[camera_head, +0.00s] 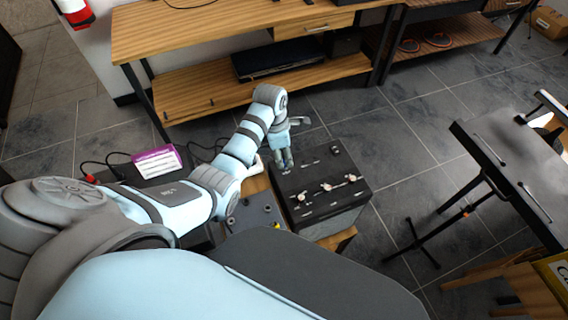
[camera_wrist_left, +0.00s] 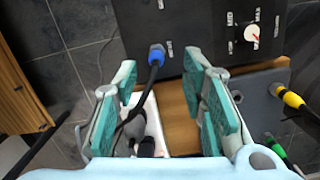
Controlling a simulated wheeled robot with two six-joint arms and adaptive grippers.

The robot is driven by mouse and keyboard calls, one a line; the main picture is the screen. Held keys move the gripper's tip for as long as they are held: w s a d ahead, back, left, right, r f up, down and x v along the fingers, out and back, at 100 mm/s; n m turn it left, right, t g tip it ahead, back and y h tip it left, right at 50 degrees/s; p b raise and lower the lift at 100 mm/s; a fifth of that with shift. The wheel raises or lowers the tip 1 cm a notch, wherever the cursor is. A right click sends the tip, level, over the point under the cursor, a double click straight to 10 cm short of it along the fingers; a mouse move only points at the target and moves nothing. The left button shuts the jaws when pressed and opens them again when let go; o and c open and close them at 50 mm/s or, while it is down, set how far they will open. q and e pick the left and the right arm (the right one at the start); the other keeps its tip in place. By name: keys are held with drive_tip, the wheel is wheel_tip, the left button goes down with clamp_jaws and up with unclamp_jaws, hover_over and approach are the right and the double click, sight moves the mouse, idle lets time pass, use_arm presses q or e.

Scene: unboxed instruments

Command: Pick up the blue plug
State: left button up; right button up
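The blue plug (camera_wrist_left: 156,53) sits at the face of a black instrument box (camera_wrist_left: 200,20) in the left wrist view, with a dark cable running from it back between my fingers. My left gripper (camera_wrist_left: 161,62) is open, with its teal fingers spread on either side of the plug and cable, and no finger visibly touches the plug. In the head view my left gripper (camera_head: 284,158) is over the far-left corner of the black box (camera_head: 325,188). The plug cannot be made out there. My right gripper is not in view.
The box carries several knobs (camera_wrist_left: 252,33). A smaller grey unit (camera_wrist_left: 262,95) beside it has a yellow plug (camera_wrist_left: 291,98) and a green plug (camera_wrist_left: 274,148). A purple-and-white box (camera_head: 157,162) lies left of my arm. A wooden workbench (camera_head: 200,32) stands behind.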

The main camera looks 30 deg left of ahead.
sight(284, 160)
use_arm(q)
drive_tip(key=f, duration=0.2)
drive_tip(key=w+f+b, duration=0.1)
drive_tip(key=f, duration=0.2)
drive_tip(key=shift+d+f, duration=0.1)
drive_tip(key=shift+d, duration=0.05)
drive_tip(key=shift+s, duration=0.15)
drive_tip(key=shift+c, duration=0.8)
clamp_jaws()
drive_tip(key=shift+r, duration=0.25)
